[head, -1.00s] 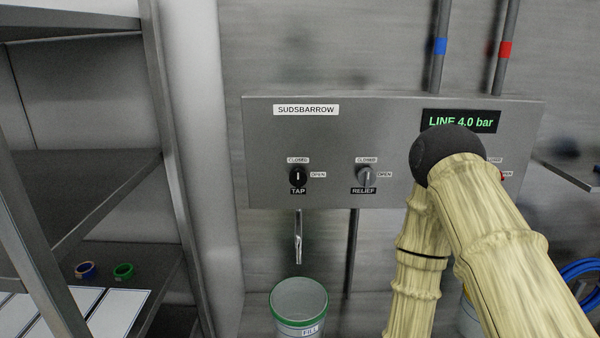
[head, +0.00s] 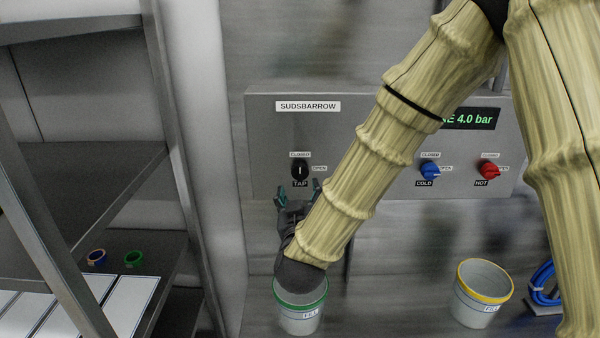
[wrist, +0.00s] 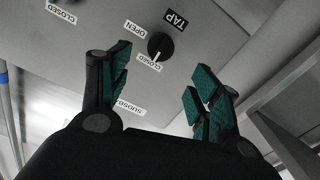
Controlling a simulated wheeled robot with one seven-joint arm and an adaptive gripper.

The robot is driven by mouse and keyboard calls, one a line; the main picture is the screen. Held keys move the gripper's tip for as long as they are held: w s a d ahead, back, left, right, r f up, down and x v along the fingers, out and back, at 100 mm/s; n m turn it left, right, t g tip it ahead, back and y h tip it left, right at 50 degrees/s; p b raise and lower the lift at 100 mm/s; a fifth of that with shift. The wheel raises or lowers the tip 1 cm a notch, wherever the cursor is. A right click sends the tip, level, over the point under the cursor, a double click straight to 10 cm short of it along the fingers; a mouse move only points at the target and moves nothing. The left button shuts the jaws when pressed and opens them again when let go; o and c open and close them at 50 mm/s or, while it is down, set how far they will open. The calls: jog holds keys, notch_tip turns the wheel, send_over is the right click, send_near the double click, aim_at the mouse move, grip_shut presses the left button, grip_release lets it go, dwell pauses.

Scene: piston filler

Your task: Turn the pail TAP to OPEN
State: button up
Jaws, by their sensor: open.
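The black TAP knob (head: 300,169) is on the grey SUDSBARROW panel (head: 268,135). Its white pointer line is upright, toward the CLOSED label (head: 300,154); the OPEN label (head: 319,168) is to its right. In the wrist view the knob (wrist: 160,46) shows turned around, its white mark toward CLOSED. My gripper (head: 299,190) is open just below and in front of the knob. In the wrist view its green-padded fingers (wrist: 161,70) are spread and empty, with the knob beyond the gap between them. I see no contact. The spout under the TAP is hidden by my arm.
A green-rimmed pail (head: 301,322) stands below my wrist. A yellow-rimmed pail (head: 480,300) is at the right. The blue COLD knob (head: 429,171) and red HOT knob (head: 489,170) are right of my arm. A shelf rack (head: 90,195) stands close on the left.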

aim_at(300, 173)
jog(key=w+p, duration=0.3)
jog(key=w, duration=0.7)
jog(key=shift+f, duration=0.1)
jog(key=c, duration=1)
